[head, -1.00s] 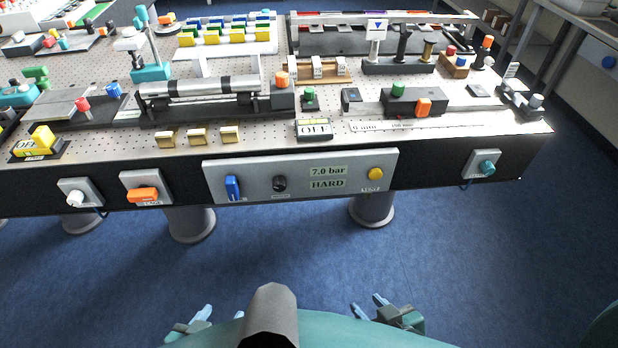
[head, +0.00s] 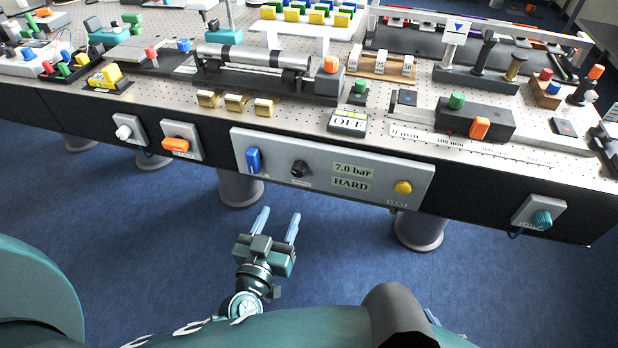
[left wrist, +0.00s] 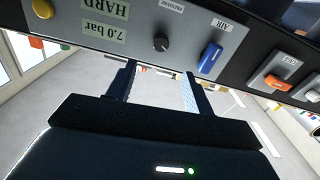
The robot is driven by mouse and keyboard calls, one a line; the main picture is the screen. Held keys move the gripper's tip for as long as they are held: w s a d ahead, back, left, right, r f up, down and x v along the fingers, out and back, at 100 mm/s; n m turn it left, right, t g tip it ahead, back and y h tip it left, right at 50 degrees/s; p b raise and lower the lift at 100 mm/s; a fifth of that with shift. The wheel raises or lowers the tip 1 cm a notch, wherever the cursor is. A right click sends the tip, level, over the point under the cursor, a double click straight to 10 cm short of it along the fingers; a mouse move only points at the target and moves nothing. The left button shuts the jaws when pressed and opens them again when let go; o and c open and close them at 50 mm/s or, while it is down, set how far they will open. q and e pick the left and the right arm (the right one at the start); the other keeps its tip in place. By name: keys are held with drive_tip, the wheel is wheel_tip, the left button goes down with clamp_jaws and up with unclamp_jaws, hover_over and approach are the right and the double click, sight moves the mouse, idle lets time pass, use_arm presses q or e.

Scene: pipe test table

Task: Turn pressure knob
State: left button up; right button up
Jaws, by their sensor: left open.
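The pressure knob (head: 299,169) is a small black round knob on the grey front panel (head: 218,0) of the table. It sits between a blue switch (head: 253,160) and a display reading 7.0 bar and HARD (head: 352,177). The knob also shows in the left wrist view (left wrist: 161,42), where the panel appears upside down. My left gripper (head: 279,222) is open and empty, below and in front of the panel, apart from the knob. In the left wrist view its two fingers (left wrist: 160,85) are spread below the knob. My right gripper is not clearly visible in the head view.
A yellow button (head: 403,187) is at the panel's right end. An orange switch (head: 176,144) and a white knob (head: 123,132) are to the left, a teal knob (head: 541,218) to the right. Open blue floor lies before the table.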

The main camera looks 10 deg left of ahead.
sight(297, 174)
use_arm(q)
drive_tip(key=w, duration=1.3)
drive_tip(key=shift+w+d+b, duration=0.1)
drive_tip(key=shift+d+b, duration=0.05)
drive_tip(key=shift+b, duration=0.2)
drive_tip(key=shift+c, duration=0.4)
drive_tip(key=c, duration=0.9)
